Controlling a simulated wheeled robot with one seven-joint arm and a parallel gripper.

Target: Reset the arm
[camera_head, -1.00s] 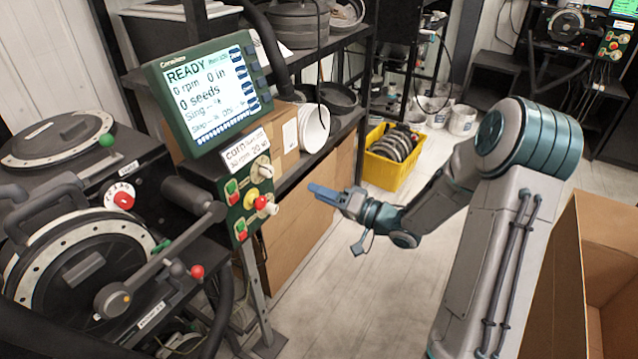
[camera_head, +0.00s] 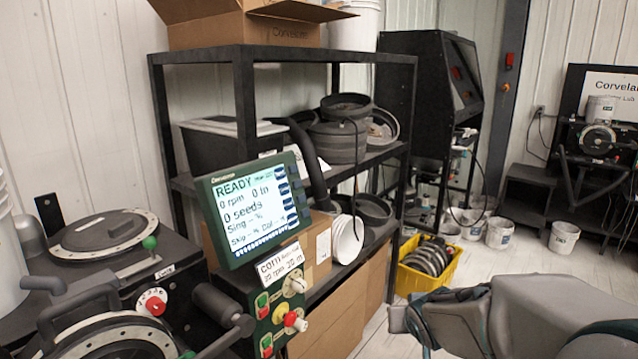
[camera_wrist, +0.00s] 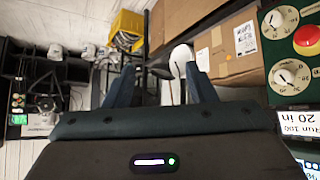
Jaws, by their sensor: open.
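My gripper (camera_wrist: 161,84) shows in the wrist view with its two blue fingers apart and nothing between them. Part of my arm (camera_head: 500,315) shows at the lower right of the head view; the gripper itself cannot be made out there. In the wrist view, the control panel with knobs and a red button (camera_wrist: 308,40) is at the right, apart from the fingers. In the head view, the seed meter stand's monitor (camera_head: 253,208) reads READY, 0 rpm and 0 seeds. Its control panel (camera_head: 284,312) is just below.
A black shelf (camera_head: 245,110) with tubs and boxes stands behind the monitor. A yellow crate (camera_head: 428,264) of dark discs sits on the floor, with white buckets (camera_head: 500,233) beyond. The round-plated machine (camera_head: 110,232) is at left. Pale open floor (camera_head: 540,262) lies at the right.

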